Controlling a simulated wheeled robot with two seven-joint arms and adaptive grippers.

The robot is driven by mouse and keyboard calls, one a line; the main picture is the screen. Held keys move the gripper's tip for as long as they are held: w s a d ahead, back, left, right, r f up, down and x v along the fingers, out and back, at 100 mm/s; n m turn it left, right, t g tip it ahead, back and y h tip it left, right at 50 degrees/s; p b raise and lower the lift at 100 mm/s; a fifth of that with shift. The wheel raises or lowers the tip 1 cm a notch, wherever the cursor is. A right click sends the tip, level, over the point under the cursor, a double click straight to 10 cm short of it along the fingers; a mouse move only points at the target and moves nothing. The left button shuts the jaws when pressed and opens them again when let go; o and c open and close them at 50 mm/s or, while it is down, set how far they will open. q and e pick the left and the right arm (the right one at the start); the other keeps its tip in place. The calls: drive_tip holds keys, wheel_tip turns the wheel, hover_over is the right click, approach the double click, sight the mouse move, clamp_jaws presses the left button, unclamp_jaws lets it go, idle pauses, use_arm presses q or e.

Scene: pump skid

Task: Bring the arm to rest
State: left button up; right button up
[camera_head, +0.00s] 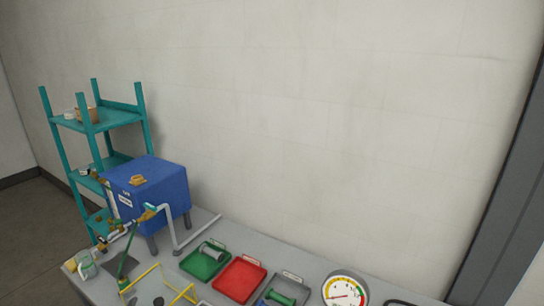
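Neither of my grippers shows in the camera head view, and I cannot make out any part of my arms. A blue tank (152,190) with a small orange-yellow fitting on top stands at the left end of a grey bench (205,223). A grey pipe (174,228) runs from the tank's front down to the bench. A green tool-like piece (126,264) stands on the bench in front of the tank.
A green tray (190,267), a red tray (238,280), a grey tray (291,280) and a round gauge (344,291) line the bench. A yellow frame (158,277) stands front left. A teal shelf (108,120) is behind the tank; a plain wall (320,130) backs the bench.

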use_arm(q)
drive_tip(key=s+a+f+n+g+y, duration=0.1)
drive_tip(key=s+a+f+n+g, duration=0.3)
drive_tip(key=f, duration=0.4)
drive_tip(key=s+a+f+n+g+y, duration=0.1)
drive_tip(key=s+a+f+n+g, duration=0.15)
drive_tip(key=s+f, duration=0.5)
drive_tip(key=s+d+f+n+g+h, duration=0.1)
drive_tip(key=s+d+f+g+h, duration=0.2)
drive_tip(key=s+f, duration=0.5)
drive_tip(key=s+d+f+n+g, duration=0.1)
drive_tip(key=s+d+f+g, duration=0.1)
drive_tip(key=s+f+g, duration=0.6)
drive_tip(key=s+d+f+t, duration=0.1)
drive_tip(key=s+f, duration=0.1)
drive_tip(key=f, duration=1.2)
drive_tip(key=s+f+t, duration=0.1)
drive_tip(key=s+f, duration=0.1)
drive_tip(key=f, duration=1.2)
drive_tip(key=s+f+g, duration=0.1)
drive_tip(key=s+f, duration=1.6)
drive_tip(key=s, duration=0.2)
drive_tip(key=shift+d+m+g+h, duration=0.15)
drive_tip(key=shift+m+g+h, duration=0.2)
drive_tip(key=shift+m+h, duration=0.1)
